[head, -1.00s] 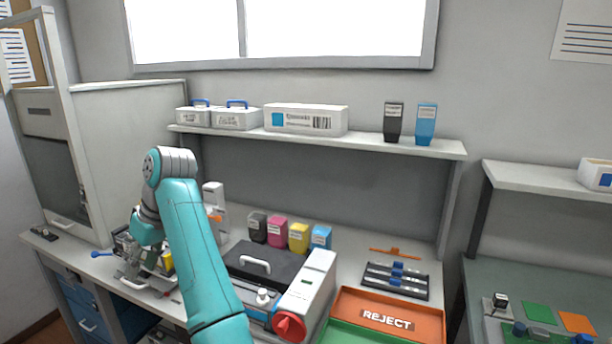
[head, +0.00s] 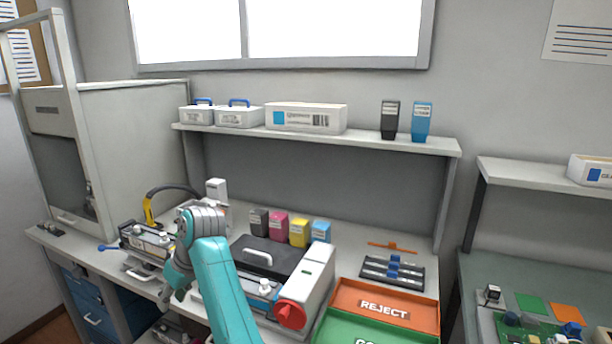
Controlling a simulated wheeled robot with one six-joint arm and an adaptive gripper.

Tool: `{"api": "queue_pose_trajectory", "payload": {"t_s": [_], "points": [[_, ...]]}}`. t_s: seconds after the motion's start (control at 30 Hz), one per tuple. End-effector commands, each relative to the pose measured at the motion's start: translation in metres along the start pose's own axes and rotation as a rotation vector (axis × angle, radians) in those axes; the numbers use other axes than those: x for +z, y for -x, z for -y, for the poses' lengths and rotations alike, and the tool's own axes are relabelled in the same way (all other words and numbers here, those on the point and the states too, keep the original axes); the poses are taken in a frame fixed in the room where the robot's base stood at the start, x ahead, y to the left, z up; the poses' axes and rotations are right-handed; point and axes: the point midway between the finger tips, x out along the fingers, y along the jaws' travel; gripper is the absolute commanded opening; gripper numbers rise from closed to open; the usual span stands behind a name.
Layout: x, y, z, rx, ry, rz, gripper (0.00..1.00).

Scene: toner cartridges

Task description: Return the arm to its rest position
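My arm is teal with a grey wrist joint and reaches up from the bottom of the head view. My gripper (head: 172,290) hangs low at the left of the arm, over the front edge of the bench. It is small, dark and partly hidden by my own wrist, so I cannot tell if its fingers are open or shut. No cartridge shows in it. Black, magenta (head: 278,226), yellow (head: 299,233) and cyan (head: 320,232) cartridges stand in a row at the back of the bench, apart from the gripper.
A printer-like machine with a red knob (head: 291,314) stands close to the right of my arm. A grey device with a yellow-and-black hose (head: 150,208) is on the left. An orange REJECT tray (head: 350,296) and a green tray lie at the right. A shelf (head: 380,144) spans the back.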

Motion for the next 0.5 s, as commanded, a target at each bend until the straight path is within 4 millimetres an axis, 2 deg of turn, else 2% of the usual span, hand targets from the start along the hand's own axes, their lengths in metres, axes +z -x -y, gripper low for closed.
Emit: {"api": "queue_pose_trajectory", "payload": {"t_s": [0.03,0.2,0.37,0.5], "points": [[0.015,-0.015,-0.009,0.010,-0.020,-0.008,0.35],[0.067,-0.064,-0.041,0.061,-0.093,-0.063,0.35],[0.124,-0.104,-0.066,0.116,-0.161,-0.121,0.35],[0.177,-0.132,-0.082,0.167,-0.217,-0.169,0.35]]}}
